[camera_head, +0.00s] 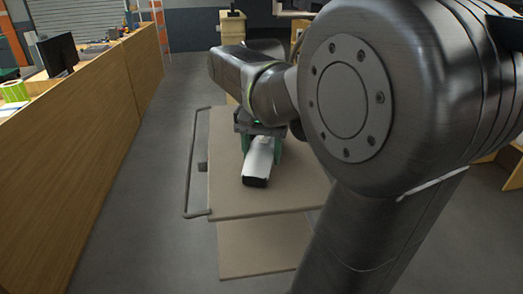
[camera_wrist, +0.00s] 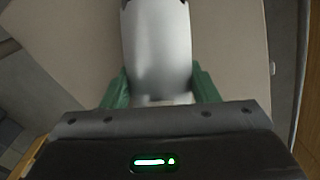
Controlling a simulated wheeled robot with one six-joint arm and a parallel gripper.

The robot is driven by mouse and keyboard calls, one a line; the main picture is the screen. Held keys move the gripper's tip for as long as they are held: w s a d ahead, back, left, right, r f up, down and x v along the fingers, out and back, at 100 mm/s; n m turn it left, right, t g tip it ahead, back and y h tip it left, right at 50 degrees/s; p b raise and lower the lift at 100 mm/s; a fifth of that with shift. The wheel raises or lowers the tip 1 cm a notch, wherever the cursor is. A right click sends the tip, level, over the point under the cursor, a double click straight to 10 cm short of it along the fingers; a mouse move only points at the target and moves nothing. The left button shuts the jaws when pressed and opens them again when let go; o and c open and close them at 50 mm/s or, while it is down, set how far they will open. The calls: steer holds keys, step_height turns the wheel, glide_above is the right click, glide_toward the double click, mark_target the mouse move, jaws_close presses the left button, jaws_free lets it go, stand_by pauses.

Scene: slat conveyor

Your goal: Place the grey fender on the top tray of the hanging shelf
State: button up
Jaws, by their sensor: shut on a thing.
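The grey fender (camera_head: 259,160) is a pale grey, curved piece with a dark end, seen in the head view below my gripper. It also fills the upper middle of the wrist view (camera_wrist: 157,45). My gripper (camera_head: 261,143) has green fingers on both sides of the fender and is shut on it; the fingers also show in the wrist view (camera_wrist: 158,92). The fender is over a beige tray (camera_head: 235,205), the upper of two beige boards in the head view. Whether the fender touches this tray I cannot tell. My arm hides the tray's right part.
A lower beige board (camera_head: 262,260) shows below and in front of the tray. A grey metal bar frame (camera_head: 190,170) runs along the tray's left side. A long wooden partition (camera_head: 85,140) stands at the left, with open grey floor between.

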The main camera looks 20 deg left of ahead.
mark_target(262, 146)
steer(key=shift+f, duration=0.15)
steer(key=o, duration=1.2)
step_height(262, 146, up, 12)
steer(key=shift+r, duration=0.2)
